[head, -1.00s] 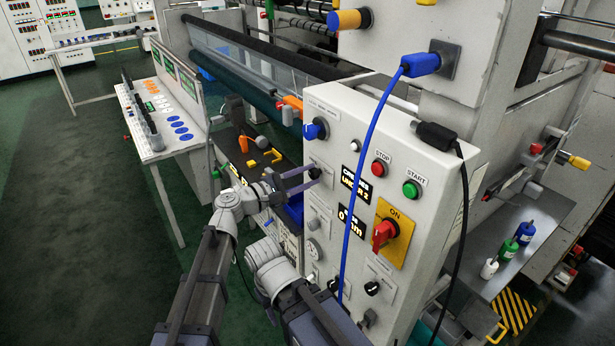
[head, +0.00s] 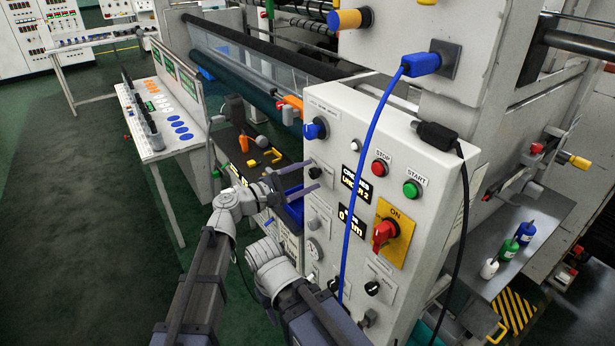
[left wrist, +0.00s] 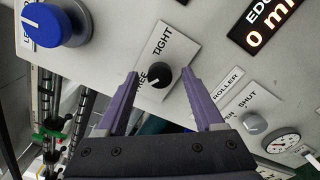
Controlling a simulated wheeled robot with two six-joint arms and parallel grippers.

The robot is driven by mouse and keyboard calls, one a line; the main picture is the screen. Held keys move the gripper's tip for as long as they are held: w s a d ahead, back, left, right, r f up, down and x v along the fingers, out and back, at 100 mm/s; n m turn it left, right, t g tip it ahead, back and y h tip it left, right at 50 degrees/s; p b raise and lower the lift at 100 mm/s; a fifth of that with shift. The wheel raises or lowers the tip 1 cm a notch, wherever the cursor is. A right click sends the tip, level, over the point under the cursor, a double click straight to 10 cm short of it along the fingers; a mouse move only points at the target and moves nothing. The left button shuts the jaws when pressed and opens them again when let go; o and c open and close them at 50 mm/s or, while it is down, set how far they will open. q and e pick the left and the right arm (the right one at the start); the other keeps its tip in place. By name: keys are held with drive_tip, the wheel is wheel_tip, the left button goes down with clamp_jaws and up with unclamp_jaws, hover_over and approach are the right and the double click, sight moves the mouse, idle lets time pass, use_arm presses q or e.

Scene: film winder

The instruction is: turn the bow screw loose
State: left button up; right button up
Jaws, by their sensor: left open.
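The bow screw appears to be a small black knob (left wrist: 159,76) on the grey panel, with a label beside it that reads TIGHT at one end and partly hidden letters at the other. It also shows small in the head view (head: 316,172). My left gripper (left wrist: 160,88) is open, with one purple finger on each side of the knob and a gap to it on both sides. In the head view my left gripper (head: 313,177) reaches the panel's left part from the left. I cannot clearly tell the knob's pointer direction. My right gripper is not in view.
A blue knob (left wrist: 55,25) is up left of the black one. A grey knob (left wrist: 254,121) and a gauge (left wrist: 281,142) sit to the lower right. A blue cable (head: 355,190) hangs down the panel front. A red switch (head: 383,234) is further right.

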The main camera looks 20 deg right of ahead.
use_arm(q)
drive_tip(key=v, duration=0.7)
drive_tip(key=shift+a, duration=0.2)
drive_tip(key=shift+s, duration=0.1)
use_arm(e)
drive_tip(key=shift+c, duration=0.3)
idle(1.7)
